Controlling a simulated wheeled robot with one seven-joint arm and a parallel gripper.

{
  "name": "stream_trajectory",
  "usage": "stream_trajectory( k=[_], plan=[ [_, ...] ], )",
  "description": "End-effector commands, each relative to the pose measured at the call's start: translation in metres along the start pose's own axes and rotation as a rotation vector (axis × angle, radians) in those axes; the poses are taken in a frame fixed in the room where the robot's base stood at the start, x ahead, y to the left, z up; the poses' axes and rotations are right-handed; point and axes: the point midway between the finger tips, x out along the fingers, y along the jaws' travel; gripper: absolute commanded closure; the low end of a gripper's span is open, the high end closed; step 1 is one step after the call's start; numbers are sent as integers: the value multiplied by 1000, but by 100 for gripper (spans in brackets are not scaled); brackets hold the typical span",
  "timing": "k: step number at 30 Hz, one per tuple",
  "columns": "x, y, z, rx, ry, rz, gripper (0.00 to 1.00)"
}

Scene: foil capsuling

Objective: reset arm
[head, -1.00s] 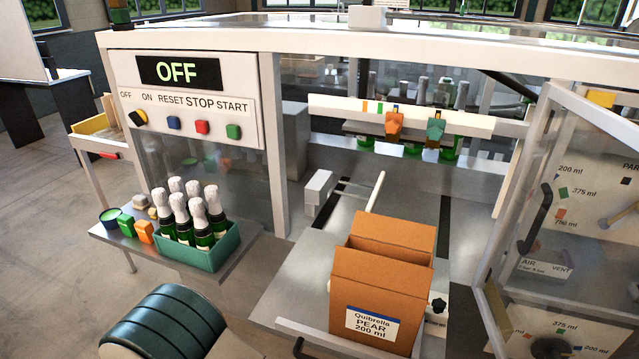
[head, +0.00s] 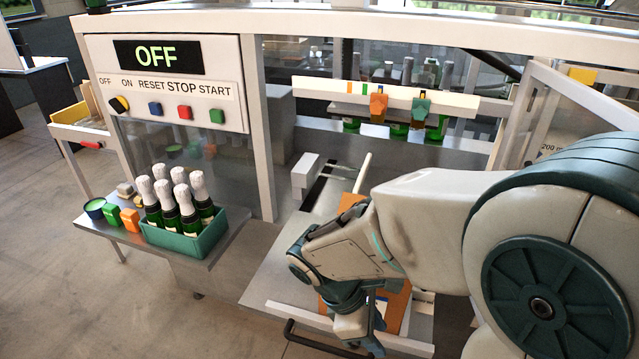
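My arm reaches in from the right of the head view and bends down over the front of the machine. My gripper (head: 371,340) points down at the lower middle, by the cardboard box (head: 397,303). My wrist and forearm hide most of the box, and its label is mostly covered. The fingers are small and partly hidden, so I cannot tell whether they are open or shut, or whether they touch the box.
The machine's panel (head: 165,85) reads OFF. A teal crate (head: 205,243) of foil-topped bottles stands on the side shelf, beside green and orange blocks (head: 130,219). A dark handle bar (head: 315,342) runs along the front edge. Floor at the lower left is clear.

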Motion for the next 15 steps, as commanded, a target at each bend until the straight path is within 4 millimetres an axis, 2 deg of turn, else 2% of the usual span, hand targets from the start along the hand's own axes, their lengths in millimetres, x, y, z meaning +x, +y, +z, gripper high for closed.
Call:
stream_trajectory(
  k=[1, 9, 15],
  plan=[
    [-4, 0, 11, 128, 63, -9, 64],
    [-24, -3, 52, 817, 386, -83, 64],
    [-39, -4, 77, 1220, 585, -134, 64]
  ],
)
